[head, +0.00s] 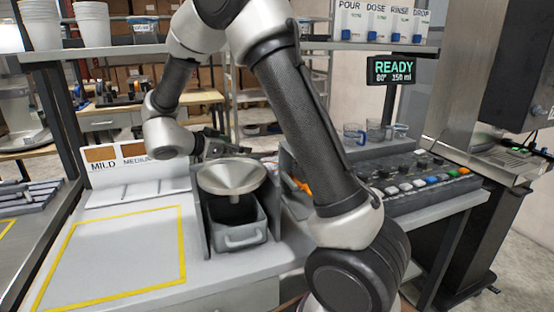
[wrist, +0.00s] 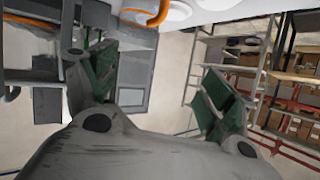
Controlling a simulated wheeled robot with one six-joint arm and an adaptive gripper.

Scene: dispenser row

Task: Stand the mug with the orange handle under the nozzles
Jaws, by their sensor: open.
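My gripper (wrist: 163,75) is open in the wrist view, its two green-padded fingers wide apart with nothing between them. In the head view it (head: 215,146) is small and dark behind the funnel. A curved orange piece (wrist: 150,16) shows at the top edge of the wrist view beside a white rounded surface; I cannot tell whether it is the mug's handle. In the head view a bit of orange (head: 303,186) shows left of my arm, which hides what is around it. No whole mug with an orange handle is visible. A dispenser (head: 535,110) stands at the far right; its nozzles are unclear.
A metal funnel (head: 232,176) sits over a grey bin (head: 240,236) on the counter. A yellow-outlined area (head: 120,250) at left is empty. Clear cups (head: 354,133) stand behind the button panel (head: 425,184). A display (head: 391,70) reads READY. Paper cups (head: 92,25) stand upper left.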

